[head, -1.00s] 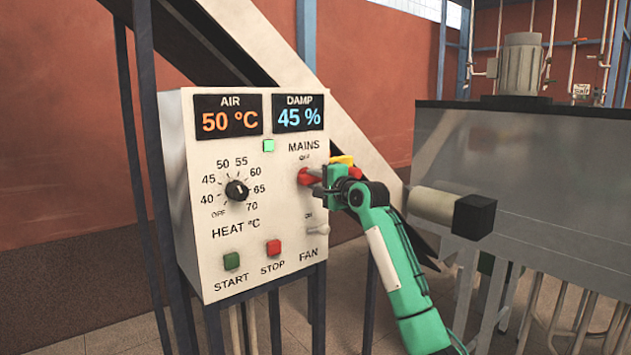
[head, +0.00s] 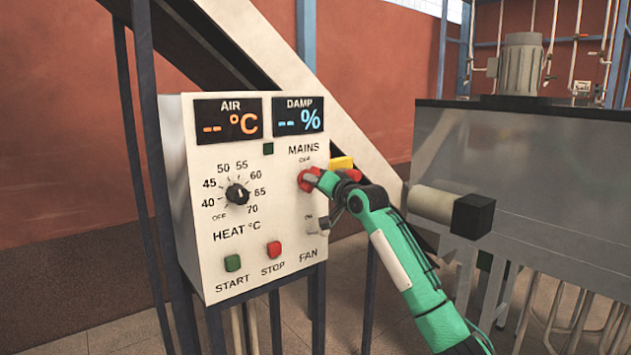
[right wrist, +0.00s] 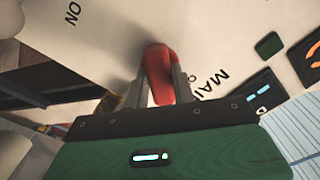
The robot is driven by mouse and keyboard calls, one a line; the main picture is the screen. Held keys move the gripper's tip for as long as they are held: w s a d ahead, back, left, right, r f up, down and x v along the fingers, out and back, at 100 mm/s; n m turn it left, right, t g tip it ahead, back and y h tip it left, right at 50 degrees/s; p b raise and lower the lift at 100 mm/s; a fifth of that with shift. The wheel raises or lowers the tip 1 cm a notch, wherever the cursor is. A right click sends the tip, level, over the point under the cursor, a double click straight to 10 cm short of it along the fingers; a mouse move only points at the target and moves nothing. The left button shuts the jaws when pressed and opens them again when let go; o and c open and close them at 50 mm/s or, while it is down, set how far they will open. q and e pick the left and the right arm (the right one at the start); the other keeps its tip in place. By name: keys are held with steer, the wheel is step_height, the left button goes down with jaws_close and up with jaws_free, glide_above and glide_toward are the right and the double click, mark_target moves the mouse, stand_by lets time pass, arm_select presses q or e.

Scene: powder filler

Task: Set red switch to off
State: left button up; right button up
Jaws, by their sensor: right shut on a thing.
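The red MAINS switch (head: 306,181) is on the right part of the white control panel (head: 210,170), just below the word OFF. My right gripper (head: 322,184) is at the switch, shut on its red handle. In the right wrist view the red handle (right wrist: 158,72) stands between the two fingers (right wrist: 160,88). The gripper hides part of the switch in the head view. Both displays show dashes, and the small square lamp (head: 268,149) is dark. My left gripper is not in view.
The HEAT dial (head: 237,194), green START button (head: 232,263), red STOP button (head: 274,249) and FAN switch (head: 318,226) share the panel. A yellow and red part (head: 342,163) shows behind my gripper. A grey machine (head: 530,180) stands to the right.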

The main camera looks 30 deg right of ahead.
steer(key=shift+n+p, duration=1.1)
steer(key=shift+n, duration=2.9)
steer(key=o, duration=1)
steer(key=shift+s, duration=0.1)
